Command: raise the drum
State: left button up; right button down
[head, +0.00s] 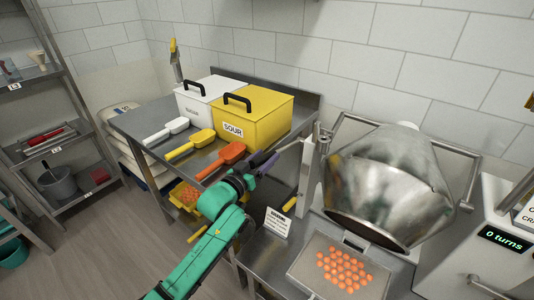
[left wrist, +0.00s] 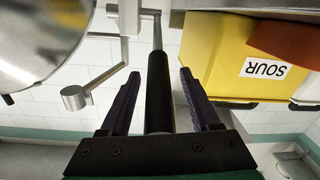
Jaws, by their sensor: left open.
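The shiny metal drum (head: 385,185) is tilted in its frame, its wide end hanging low over a tray (head: 313,246) of orange gummies (head: 343,270). Part of the drum also shows in the left wrist view (left wrist: 40,38). A lever with a black handle (left wrist: 158,88) on a metal rod comes from the drum's frame. My left gripper (head: 266,164) is left of the drum. Its purple fingers are open, one on each side of the black handle, with gaps visible on both sides in the left wrist view. My right gripper is not in view.
A yellow SOUR bin (head: 250,121), a white bin (head: 200,101) and several coloured scoops stand on the steel table to the left. A small sign (head: 276,223) stands near my arm. A display (head: 502,239) at right reads 0 turns.

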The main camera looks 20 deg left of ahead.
pick_arm(q)
jog(key=shift+x, duration=0.8)
grip_shut()
dwell(0.8)
